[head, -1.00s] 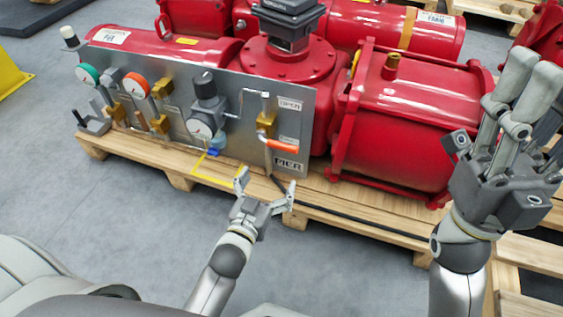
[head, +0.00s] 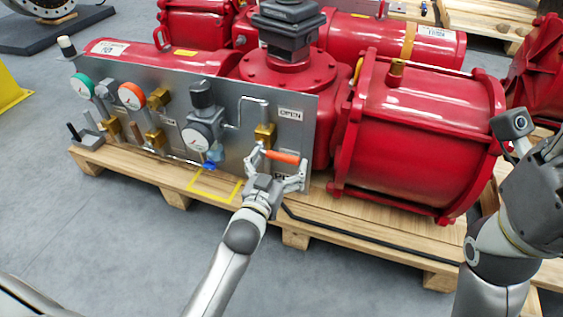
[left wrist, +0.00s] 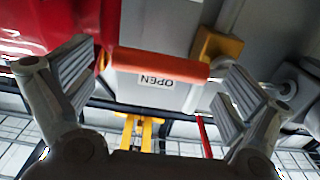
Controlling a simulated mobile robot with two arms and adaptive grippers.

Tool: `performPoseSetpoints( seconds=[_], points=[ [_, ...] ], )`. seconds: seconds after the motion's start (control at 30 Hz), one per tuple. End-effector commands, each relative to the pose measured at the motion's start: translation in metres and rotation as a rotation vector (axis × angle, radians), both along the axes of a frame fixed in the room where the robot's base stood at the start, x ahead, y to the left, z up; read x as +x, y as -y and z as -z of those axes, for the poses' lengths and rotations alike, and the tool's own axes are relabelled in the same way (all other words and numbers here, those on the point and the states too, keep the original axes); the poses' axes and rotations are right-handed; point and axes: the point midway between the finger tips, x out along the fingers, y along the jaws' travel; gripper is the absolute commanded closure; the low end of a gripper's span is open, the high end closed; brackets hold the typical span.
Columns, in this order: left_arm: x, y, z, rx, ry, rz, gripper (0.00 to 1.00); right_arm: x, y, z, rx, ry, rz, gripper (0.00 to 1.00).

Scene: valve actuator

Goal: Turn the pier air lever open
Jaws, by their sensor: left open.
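The lever with an orange handle (head: 283,157) sticks out to the right from a brass valve (head: 265,135) on the grey panel, below the OPEN label (head: 290,114). My left gripper (head: 280,168) is open in front of the handle, its fingers spread to either side and partly covering the PIER label. In the left wrist view the orange handle (left wrist: 155,62) lies across the gap between the open fingers (left wrist: 155,95), apparently not gripped. My right gripper is mostly out of the head view at the right edge; only its wrist part shows.
The grey panel (head: 232,150) carries gauges, a regulator (head: 203,108) and piping left of the lever. A red cylinder (head: 418,130) stands right of it. The wooden pallet (head: 330,225) runs beneath, with clear floor in front.

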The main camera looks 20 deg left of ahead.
Motion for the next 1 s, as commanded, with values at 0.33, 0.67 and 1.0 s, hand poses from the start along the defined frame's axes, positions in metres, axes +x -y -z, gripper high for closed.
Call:
performPoseSetpoints(
  seconds=[0.33, 0.67, 1.0],
  points=[
    [0.0149, 0.0003, 0.0000, 0.000, -0.001, 0.000, 0.01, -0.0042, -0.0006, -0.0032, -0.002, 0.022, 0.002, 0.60],
    [0.0147, 0.0003, -0.0002, 0.000, -0.001, 0.000, 0.20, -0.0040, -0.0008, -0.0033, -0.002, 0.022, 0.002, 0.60],
    [0.0146, 0.0005, -0.0001, 0.000, 0.000, 0.000, 0.64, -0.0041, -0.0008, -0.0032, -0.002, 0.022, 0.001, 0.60]
  ],
)
